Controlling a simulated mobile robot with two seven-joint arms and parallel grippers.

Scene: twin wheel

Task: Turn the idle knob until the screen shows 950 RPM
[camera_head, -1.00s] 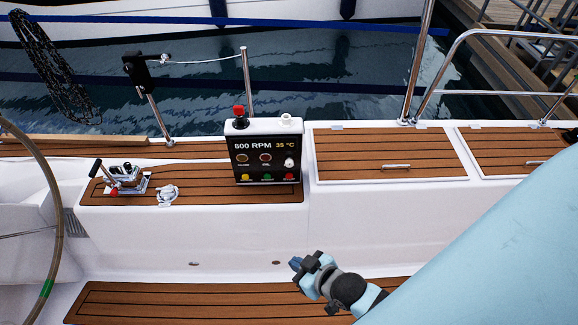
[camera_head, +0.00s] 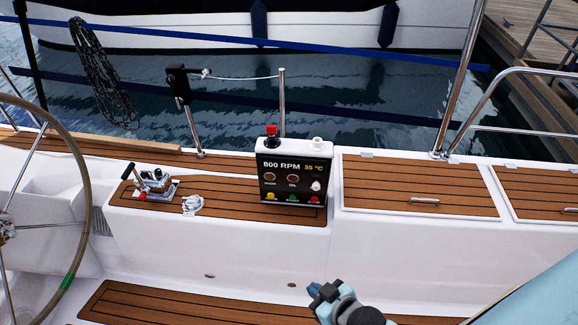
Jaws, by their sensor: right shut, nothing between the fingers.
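The engine panel (camera_head: 291,174) is a black box with a white top, standing upright on the teak side bench. Its screen (camera_head: 292,167) reads 800 RPM and 35 °C. A white knob (camera_head: 316,186) sits on the right of its face; another white knob (camera_head: 317,143) sits on top at the right, and a red-topped knob (camera_head: 271,133) on top at the left. I cannot tell which is the idle knob. My right gripper (camera_head: 318,293) is low in the view, shut and empty, well below the panel and apart from it. My left gripper is not in view.
A steering wheel (camera_head: 84,205) stands at the left. A lever unit (camera_head: 153,182) and a white fitting (camera_head: 193,204) sit left of the panel. Closed teak hatches (camera_head: 420,185) lie to its right. Metal rails stand behind. The space between gripper and panel is clear.

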